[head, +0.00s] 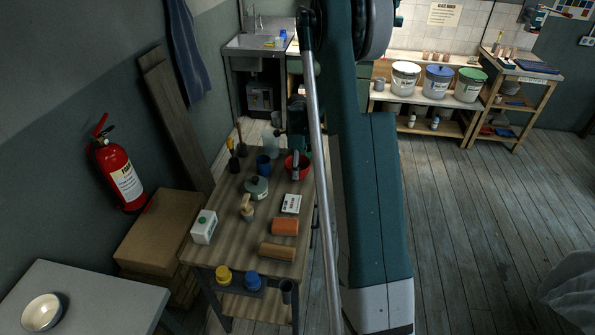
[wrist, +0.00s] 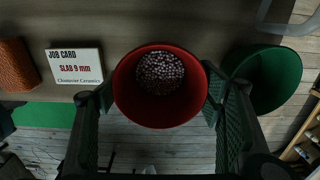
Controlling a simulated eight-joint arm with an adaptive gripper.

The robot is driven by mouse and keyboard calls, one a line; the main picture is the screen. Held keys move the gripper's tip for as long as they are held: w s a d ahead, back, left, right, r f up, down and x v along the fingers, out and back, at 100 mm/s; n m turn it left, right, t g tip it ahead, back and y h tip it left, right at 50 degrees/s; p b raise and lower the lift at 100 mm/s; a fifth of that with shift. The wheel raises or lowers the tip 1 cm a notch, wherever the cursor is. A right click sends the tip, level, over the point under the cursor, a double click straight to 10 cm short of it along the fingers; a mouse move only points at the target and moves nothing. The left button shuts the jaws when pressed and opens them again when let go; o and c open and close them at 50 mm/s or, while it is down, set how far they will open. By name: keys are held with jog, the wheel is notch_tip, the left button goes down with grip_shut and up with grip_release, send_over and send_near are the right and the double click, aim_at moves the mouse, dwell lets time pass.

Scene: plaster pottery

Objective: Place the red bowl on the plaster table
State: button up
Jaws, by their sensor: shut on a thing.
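The red bowl (head: 304,160) is at the far right edge of a wooden table (head: 228,228) in the head view, partly hidden by my gripper (head: 297,167). In the wrist view the red bowl (wrist: 160,113) opens toward the camera, with small pale beads or pellets at its bottom. My gripper's two fingers (wrist: 160,85) stand on either side of it and are shut on it. I cannot tell if the bowl touches the table. Which table is the plaster table is not clear from the views.
A green container (wrist: 270,80) stands close right of the bowl in the wrist view. The job card (wrist: 77,66) and an orange block (wrist: 15,65) lie left. A blue mug (head: 263,164) and grey lidded pot (head: 256,187) stand nearby. A grey table (head: 105,295) holds a white bowl (head: 42,312).

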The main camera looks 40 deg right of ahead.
jog(key=shift+f, duration=1.2)
jog(key=shift+f, duration=0.25)
jog(key=o, duration=1)
jog(key=shift+r, duration=0.1)
jog(key=shift+r, duration=0.2)
jog(key=shift+r, duration=5.95)
